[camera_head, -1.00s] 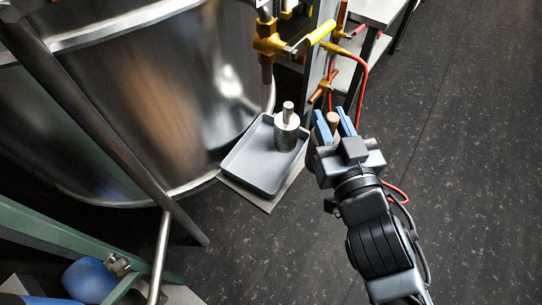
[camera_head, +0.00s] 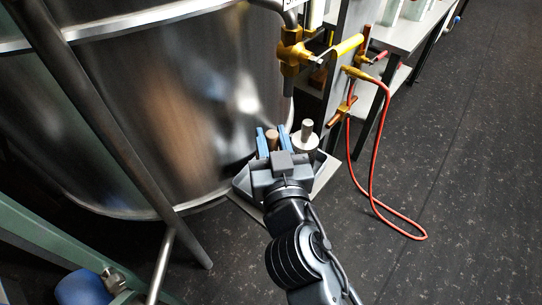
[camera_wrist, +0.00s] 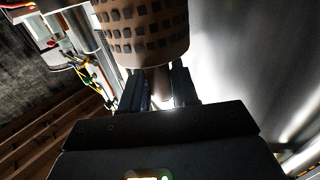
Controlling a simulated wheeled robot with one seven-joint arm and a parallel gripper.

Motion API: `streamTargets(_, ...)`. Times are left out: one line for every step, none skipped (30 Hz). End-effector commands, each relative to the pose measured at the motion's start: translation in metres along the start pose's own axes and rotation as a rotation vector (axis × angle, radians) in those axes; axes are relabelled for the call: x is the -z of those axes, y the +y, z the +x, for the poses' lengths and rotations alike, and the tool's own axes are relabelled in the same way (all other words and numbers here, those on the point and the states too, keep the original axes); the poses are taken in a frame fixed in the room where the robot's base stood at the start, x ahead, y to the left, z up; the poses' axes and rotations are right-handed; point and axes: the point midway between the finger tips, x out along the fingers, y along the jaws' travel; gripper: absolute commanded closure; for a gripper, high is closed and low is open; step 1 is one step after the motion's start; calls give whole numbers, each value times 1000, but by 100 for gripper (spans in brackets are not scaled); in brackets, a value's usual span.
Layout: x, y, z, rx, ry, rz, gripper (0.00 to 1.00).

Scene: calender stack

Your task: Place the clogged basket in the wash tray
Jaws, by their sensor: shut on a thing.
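My gripper (camera_head: 271,138) is shut on the stem of the clogged basket, whose brown stem top (camera_head: 271,141) shows between the blue fingers. In the wrist view the basket's brown body (camera_wrist: 145,28) has rows of dark, filled square holes. The grey wash tray (camera_head: 241,183) lies beneath my gripper, mostly hidden by it. I cannot tell whether the basket touches the tray floor. A second basket with a pale stem (camera_head: 307,130) stands at the right of the tray, close beside my right finger, its lower part hidden.
A large shiny steel tank (camera_head: 180,110) stands directly left of and behind the tray. A yellow-handled brass valve (camera_head: 293,52) is above and behind it. A red hose (camera_head: 372,150) hangs down to the floor at right. Dark floor (camera_head: 460,180) is open at right.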

Motion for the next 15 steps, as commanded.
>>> streamTargets(-2, -2, 2, 0, 1, 0, 100)
streamTargets(-3, -2, 2, 0, 0, -1, 100)
streamTargets(-8, -2, 2, 0, -1, -1, 100)
streamTargets(-12, -2, 2, 0, -1, -1, 100)
streamTargets(-16, -2, 2, -1, -1, -2, 100)
streamTargets(-23, -2, 2, -1, -2, -2, 100)
streamTargets(-28, -2, 2, -1, -2, -3, 100)
streamTargets(-32, -2, 2, -1, -2, -1, 100)
streamTargets(-36, -2, 2, 0, -1, -2, 100)
streamTargets(-38, -2, 2, 0, 0, -1, 100)
streamTargets(-40, -2, 2, 0, 0, -2, 100)
streamTargets(-42, -2, 2, 1, 0, -1, 100)
streamTargets(-42, -2, 2, 1, 0, 0, 100)
streamTargets(-42, -2, 2, 1, 0, 1, 100)
streamTargets(-42, -2, 2, 0, 1, 1, 100)
